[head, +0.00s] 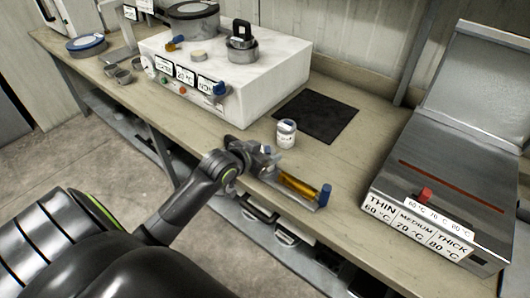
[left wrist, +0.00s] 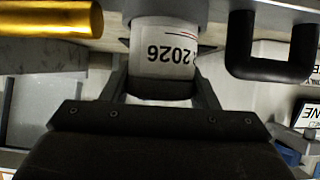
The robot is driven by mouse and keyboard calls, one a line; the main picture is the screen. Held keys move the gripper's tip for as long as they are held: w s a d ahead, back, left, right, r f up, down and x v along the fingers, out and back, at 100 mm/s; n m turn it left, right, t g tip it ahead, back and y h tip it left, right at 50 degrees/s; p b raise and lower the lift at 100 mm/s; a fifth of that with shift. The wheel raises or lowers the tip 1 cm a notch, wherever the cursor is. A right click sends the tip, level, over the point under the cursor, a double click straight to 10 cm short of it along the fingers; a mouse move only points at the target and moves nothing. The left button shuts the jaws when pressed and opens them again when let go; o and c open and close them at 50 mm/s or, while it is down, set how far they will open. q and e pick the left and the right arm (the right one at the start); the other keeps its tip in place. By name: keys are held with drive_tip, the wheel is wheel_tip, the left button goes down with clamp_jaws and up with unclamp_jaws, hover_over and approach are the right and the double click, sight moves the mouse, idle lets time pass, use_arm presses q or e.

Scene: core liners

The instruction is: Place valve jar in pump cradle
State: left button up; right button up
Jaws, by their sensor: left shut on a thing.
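In the left wrist view the gripper's two dark fingers close on the sides of a white labelled jar (left wrist: 165,48), whose "2026" reads upside down. I take this as the valve jar; its base is partly hidden by the gripper. An amber tube (head: 299,186) with a blue end lies in a grey cradle (head: 275,180) just right of the gripper. I cannot tell which holder is the pump cradle. My right gripper is not in view.
A white box unit (head: 260,84) with a gauge, knobs and a metal pot stands behind. A black mat (head: 316,115) lies bare beyond the jar. A steel unit (head: 440,190) with temperature labels stands at right. Drawer handles (head: 262,208) show below the bench edge.

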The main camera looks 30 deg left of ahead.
use_arm(q)
drive_tip(key=shift+f, duration=0.15)
drive_tip(key=o, duration=1)
drive_tip(key=shift+o, duration=0.2)
drive_tip(key=shift+r, duration=0.2)
drive_tip(key=d+v, duration=0.1)
drive_tip(key=v, duration=1.1)
drive_tip(key=shift+a, duration=0.45)
drive_tip(key=shift+f, duration=0.1)
